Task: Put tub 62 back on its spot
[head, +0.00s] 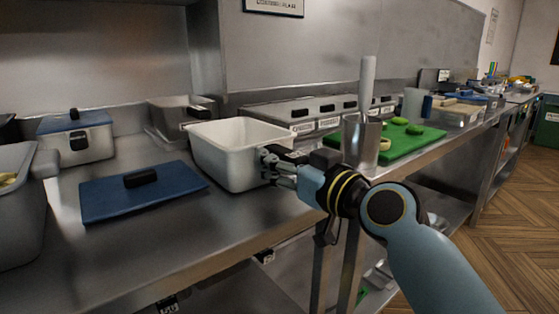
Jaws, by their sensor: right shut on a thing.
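A white open tub (232,166) is at the middle of the steel counter; no number is readable on it. It looks upright and empty as far as I can see inside. My right gripper (272,166) is shut on its right wall near the rim. I cannot tell whether its base touches the counter or is slightly above it. My left gripper is not in view.
A blue lid (142,190) with a black handle lies left of the tub. A blue-lidded tub (88,142) and a small steel pan (172,122) stand behind. A steel beaker (361,145) and a green board (408,142) are to the right. Bare counter (130,250) lies in front.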

